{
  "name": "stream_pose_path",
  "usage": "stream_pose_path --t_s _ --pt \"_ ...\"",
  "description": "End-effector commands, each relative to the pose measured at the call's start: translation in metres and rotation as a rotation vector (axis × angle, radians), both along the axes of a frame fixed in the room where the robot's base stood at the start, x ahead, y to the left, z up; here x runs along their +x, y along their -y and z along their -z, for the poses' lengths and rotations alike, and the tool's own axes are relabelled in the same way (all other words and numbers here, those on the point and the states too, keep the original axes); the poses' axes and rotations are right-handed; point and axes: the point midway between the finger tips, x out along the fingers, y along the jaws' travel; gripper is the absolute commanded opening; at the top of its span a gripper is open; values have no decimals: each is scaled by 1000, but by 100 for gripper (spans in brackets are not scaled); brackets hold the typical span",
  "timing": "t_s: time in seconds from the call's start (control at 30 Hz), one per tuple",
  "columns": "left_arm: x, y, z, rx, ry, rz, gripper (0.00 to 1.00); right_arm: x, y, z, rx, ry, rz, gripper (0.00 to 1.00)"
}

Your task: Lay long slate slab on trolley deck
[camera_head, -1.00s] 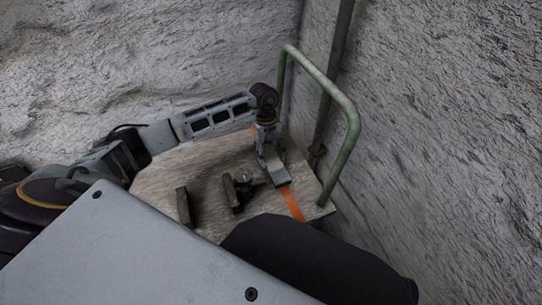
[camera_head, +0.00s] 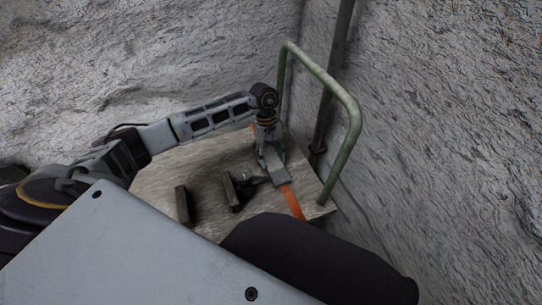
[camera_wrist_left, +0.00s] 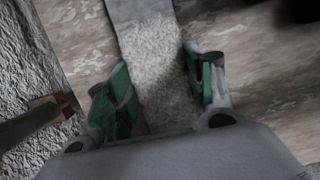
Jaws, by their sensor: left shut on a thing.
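The long slate slab (camera_head: 278,174) shows as a short grey piece at my left gripper (camera_head: 268,158), over the trolley deck (camera_head: 160,178). In the left wrist view the slab (camera_wrist_left: 148,52) is a speckled grey strip running up between the two green-padded fingers of the left gripper (camera_wrist_left: 158,86), which is shut on it. The pale, wood-like deck (camera_wrist_left: 82,40) lies below on both sides. I cannot tell whether the slab touches the deck. Much of the slab is hidden by the gripper. The right gripper is not in view.
A green tubular handle (camera_head: 352,115) rises at the deck's right end, close to the arm. An orange stripe (camera_head: 292,202) crosses the deck. Two dark upright blocks (camera_head: 183,205) (camera_head: 230,191) stand left of the gripper. Rough grey walls (camera_head: 440,130) enclose the back and right.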

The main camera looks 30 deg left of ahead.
Motion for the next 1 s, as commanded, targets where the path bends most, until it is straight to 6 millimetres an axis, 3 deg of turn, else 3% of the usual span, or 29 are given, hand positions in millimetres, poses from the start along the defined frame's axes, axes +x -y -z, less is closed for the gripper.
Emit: stream_pose_path --t_s 0.23,0.27,0.43,1.0 --pt "1 0 1 -1 3 0 0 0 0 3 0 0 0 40" --pt "1 0 1 -1 3 0 57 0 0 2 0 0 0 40" --pt "1 0 2 -1 1 -1 78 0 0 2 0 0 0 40" --pt "0 0 3 1 -1 0 78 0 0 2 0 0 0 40"
